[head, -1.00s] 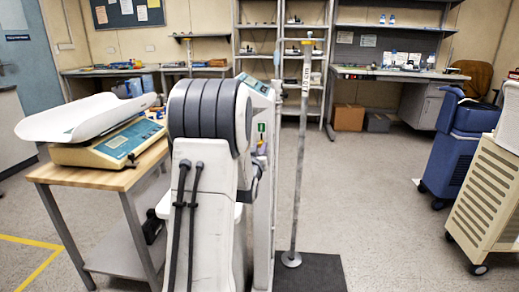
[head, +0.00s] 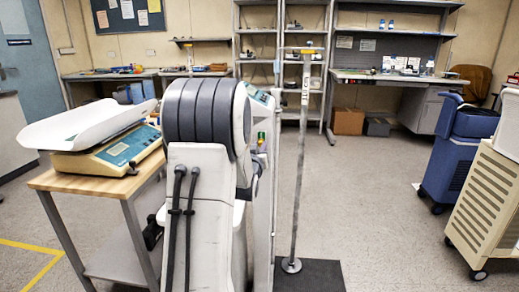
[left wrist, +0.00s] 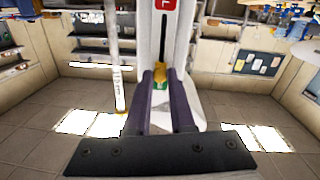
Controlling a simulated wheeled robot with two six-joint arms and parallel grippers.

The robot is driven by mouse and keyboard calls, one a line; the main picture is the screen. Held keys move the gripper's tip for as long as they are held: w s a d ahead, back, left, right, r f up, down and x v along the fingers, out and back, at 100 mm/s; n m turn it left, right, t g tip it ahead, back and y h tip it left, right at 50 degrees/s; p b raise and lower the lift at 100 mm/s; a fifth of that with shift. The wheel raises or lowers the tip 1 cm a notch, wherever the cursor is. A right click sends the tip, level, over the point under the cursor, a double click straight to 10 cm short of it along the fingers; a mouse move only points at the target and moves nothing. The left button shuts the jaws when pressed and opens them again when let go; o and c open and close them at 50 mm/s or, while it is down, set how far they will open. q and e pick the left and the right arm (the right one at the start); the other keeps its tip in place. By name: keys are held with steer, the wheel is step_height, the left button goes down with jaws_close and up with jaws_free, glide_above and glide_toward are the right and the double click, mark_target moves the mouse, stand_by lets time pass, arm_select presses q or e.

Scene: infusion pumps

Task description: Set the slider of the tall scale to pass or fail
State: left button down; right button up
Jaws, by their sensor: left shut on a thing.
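The tall scale (head: 262,105) stands ahead, its pale column partly hidden behind my left arm. In the left wrist view, which looks upside down, the column (left wrist: 183,45) has a dark slot with a red label (left wrist: 165,4) at one end and a green patch (left wrist: 160,86) at the other. The yellow slider (left wrist: 160,69) sits at the green end. My left gripper (left wrist: 161,74) is shut on the slider, one dark finger on each side. In the head view that gripper is mostly hidden by my arm. My right gripper is not in view.
A wooden-topped table (head: 90,184) with a baby scale (head: 108,150) stands at left. A measuring rod (head: 300,150) rises beside the column, near a dark platform (head: 315,276). A blue cart (head: 455,160) and a beige cabinet (head: 490,205) stand at right. The floor between is open.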

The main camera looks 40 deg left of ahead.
arm_select(q)
steer(key=c, duration=0.8)
jaws_free()
steer(key=shift+r, duration=0.2)
steer(key=shift+o, duration=0.2)
steer(key=v, duration=1)
steer(key=shift+s+d, duration=0.15)
steer(key=shift+s, duration=0.05)
steer(key=shift+d+f, duration=0.1)
